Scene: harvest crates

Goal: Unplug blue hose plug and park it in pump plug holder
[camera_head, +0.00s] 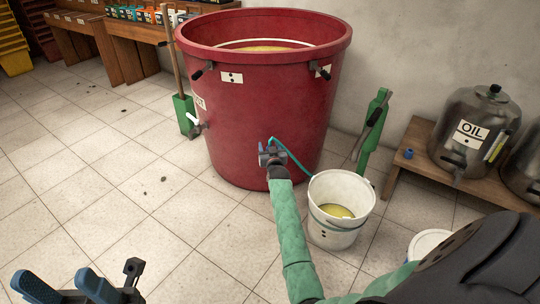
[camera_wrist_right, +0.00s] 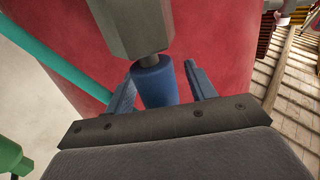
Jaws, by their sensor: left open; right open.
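The blue plug (camera_wrist_right: 155,82) shows in the right wrist view, just below a grey faceted fitting (camera_wrist_right: 133,25) against the red vat. My right gripper (camera_wrist_right: 162,85) is open, with one blue finger on each side of the plug. A gap shows on the right side; contact on the left is unclear. In the head view this gripper (camera_head: 271,158) is small at the front of the red vat (camera_head: 235,110), and the plug is hidden. A teal hose (camera_head: 294,158) runs from there toward a white bucket. My left gripper (camera_head: 65,284) is open and empty at the lower left. I cannot identify the plug holder.
The white bucket (camera_head: 357,190) with yellow liquid stands right of my right forearm. A green post (camera_head: 372,135) with a dark handle stands behind it. A wooden bench (camera_head: 412,165) holds the oil container (camera_head: 470,115).

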